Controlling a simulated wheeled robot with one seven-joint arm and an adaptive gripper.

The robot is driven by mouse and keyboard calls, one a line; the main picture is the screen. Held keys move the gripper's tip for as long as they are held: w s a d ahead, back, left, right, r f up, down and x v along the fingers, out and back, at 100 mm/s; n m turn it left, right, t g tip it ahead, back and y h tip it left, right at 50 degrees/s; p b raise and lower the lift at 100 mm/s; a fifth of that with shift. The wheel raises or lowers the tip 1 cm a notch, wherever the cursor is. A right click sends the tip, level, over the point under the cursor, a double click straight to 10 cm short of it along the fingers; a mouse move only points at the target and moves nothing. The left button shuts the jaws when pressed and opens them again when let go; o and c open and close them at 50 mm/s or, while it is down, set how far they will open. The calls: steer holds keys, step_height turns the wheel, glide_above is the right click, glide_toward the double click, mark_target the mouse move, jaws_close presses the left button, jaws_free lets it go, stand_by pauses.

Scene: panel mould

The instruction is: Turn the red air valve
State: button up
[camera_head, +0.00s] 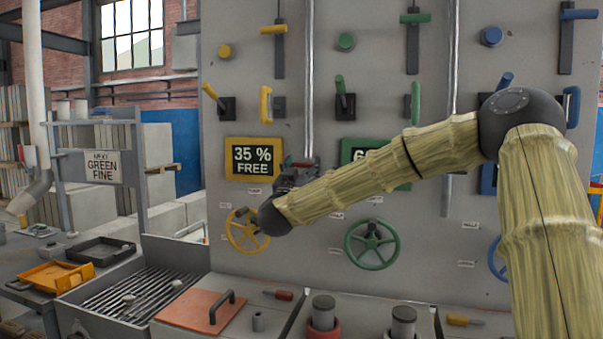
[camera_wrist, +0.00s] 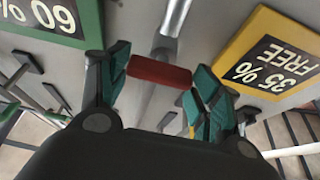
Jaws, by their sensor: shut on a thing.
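The red air valve shows in the wrist view as a short red bar (camera_wrist: 160,72) lying crosswise between my finger pads, in front of a grey vertical pipe (camera_wrist: 166,42). My gripper (camera_wrist: 162,84) is shut on this bar, with a green pad at each end of it. In the head view my gripper (camera_head: 290,180) is at the panel between the two number signs, and only a small red bit of the valve (camera_head: 303,164) shows beside it. The valve's mount is mostly hidden.
The yellow "35 % FREE" sign (camera_head: 254,158) and a green-framed sign (camera_head: 357,152) flank the pipe. Below are a yellow handwheel (camera_head: 236,240) and a green handwheel (camera_head: 371,262). Several coloured levers stick out of the panel (camera_head: 380,55) above. A cluttered bench with an orange plate (camera_head: 190,309) stands below.

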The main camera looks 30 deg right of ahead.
steer(key=shift+d, duration=0.1)
steer(key=o, duration=1)
steer(key=shift+d+f, duration=0.1)
steer(key=shift+d, duration=0.05)
steer(key=shift+a, duration=0.25)
steer(key=v, duration=1.1)
steer(key=shift+s+a+f, duration=0.1)
steer(key=shift+s+a, duration=0.15)
steer(key=shift+s, duration=0.05)
